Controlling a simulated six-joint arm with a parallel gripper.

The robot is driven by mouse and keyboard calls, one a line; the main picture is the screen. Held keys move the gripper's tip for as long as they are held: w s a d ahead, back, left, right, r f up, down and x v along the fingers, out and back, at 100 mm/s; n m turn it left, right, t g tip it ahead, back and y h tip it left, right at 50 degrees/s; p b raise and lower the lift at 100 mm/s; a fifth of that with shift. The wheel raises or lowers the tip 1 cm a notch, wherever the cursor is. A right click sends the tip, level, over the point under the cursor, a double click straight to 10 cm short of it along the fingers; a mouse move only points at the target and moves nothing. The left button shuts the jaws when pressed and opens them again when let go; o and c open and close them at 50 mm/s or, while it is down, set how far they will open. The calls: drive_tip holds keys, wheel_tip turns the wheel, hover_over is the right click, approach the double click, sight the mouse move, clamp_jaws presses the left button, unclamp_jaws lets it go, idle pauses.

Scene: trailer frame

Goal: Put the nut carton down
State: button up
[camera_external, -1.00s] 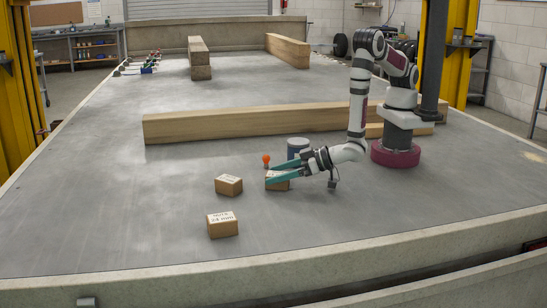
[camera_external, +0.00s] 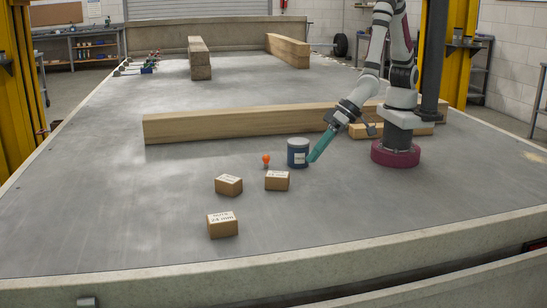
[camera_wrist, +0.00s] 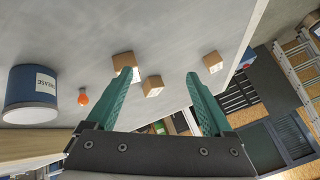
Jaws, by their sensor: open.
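Three brown cartons stand apart on the grey trailer deck. The front carton (camera_external: 222,225) has a top label that seems to read nuts, 24 mm. A second carton (camera_external: 229,185) is behind it, and a third carton (camera_external: 277,181) is to the right; I cannot read their labels. My gripper (camera_external: 312,159) is raised right of the third carton, beside the blue grease tub, its teal fingers pointing down and left. In the wrist view my gripper (camera_wrist: 158,78) has its fingers wide apart with nothing held, and cartons show beyond the fingertips.
The blue grease tub (camera_external: 298,153) stands just left of my gripper. An orange bulb-shaped object (camera_external: 266,160) stands between the tub and the cartons. A long wooden beam (camera_external: 240,123) lies behind them. The deck's left and front areas are clear.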

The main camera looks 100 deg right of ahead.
drive_tip(key=s+d+r+n+g+y, duration=0.2)
drive_tip(key=s+d+r+g+y, duration=0.15)
drive_tip(key=s+r, duration=0.45)
drive_tip(key=s+d+r+g+h, duration=0.1)
drive_tip(key=s+d+r+g, duration=0.1)
drive_tip(key=s+d, duration=0.3)
drive_tip(key=s+d+r+m+g+h, duration=0.1)
drive_tip(key=s+d+r+g, duration=0.1)
drive_tip(key=s+d, duration=0.4)
drive_tip(key=s, duration=0.3)
drive_tip(key=shift+s+d+r, duration=0.15)
drive_tip(key=shift+s+d, duration=0.05)
drive_tip(key=shift+s, duration=0.15)
drive_tip(key=shift+g, duration=0.25)
